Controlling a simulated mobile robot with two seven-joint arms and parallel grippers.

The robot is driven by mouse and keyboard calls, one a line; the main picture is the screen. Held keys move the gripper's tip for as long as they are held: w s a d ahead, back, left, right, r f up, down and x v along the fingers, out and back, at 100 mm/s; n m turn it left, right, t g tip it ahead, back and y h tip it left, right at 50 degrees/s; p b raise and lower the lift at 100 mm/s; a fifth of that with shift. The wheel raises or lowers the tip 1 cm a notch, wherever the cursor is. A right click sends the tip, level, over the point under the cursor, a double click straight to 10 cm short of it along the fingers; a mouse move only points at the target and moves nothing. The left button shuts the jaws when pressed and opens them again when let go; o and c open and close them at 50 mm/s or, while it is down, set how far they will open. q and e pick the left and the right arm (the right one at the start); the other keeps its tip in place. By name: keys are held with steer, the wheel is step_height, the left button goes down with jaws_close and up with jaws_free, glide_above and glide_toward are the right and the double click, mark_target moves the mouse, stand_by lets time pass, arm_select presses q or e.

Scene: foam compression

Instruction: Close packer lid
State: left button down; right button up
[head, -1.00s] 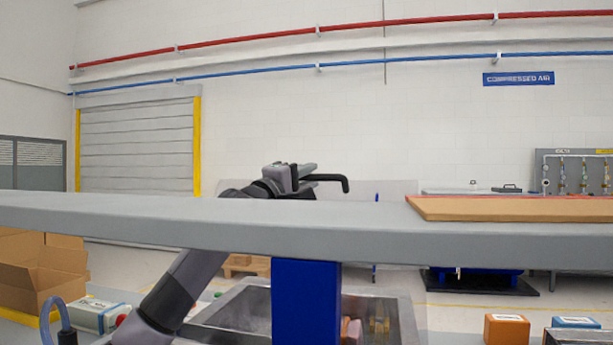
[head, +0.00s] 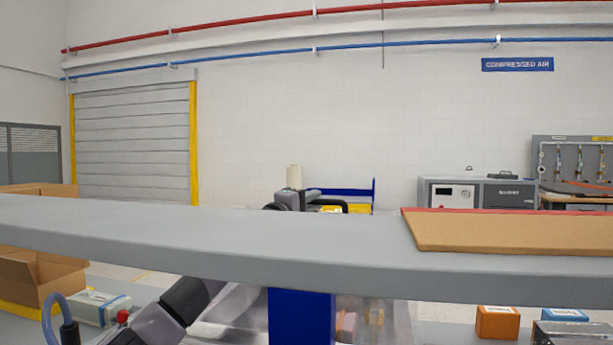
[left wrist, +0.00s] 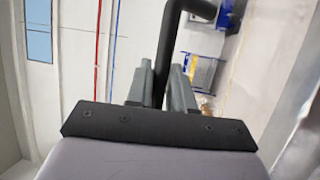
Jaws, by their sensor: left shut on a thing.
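My left gripper (head: 302,201) shows just above the grey beam in the head view, its arm partly hidden behind that beam. It is shut on a black bar handle (head: 336,205), which sticks out to the right. In the left wrist view the two grey fingers (left wrist: 160,86) close on the black handle (left wrist: 171,40), which bends to the right at the top. A hazy, see-through sheet, which looks like the packer lid (head: 236,308), shows below the beam. The packer's inside is blurred behind it. The lid's full outline and angle are hidden. My right gripper is out of view.
A grey beam (head: 130,239) crosses the whole head view, with a brown board (head: 520,233) on it. A blue post (head: 301,316) stands under it. Open cardboard boxes (head: 45,275) are at left. An orange box (head: 497,322) and a blue-topped box (head: 565,315) stand at lower right.

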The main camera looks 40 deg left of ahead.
arm_select(q)
steer(key=w+a+f+g, duration=0.1)
steer(key=w+f, duration=0.1)
steer(key=f, duration=0.3)
steer(key=w+a+f+n+g+b, duration=0.1)
steer(key=w+f, duration=0.1)
steer(key=f, duration=0.3)
steer(key=w+a+f+g, duration=0.1)
steer(key=w+f, duration=0.1)
steer(key=f, duration=0.4)
steer(key=shift+w+a+n, duration=0.3)
steer(key=shift+a, duration=0.05)
steer(key=shift+f+g+b, duration=0.35)
steer(key=shift+f+g, duration=0.15)
steer(key=shift+f, duration=0.15)
steer(key=shift+f, duration=0.15)
steer(key=c, duration=1.4)
jaws_free()
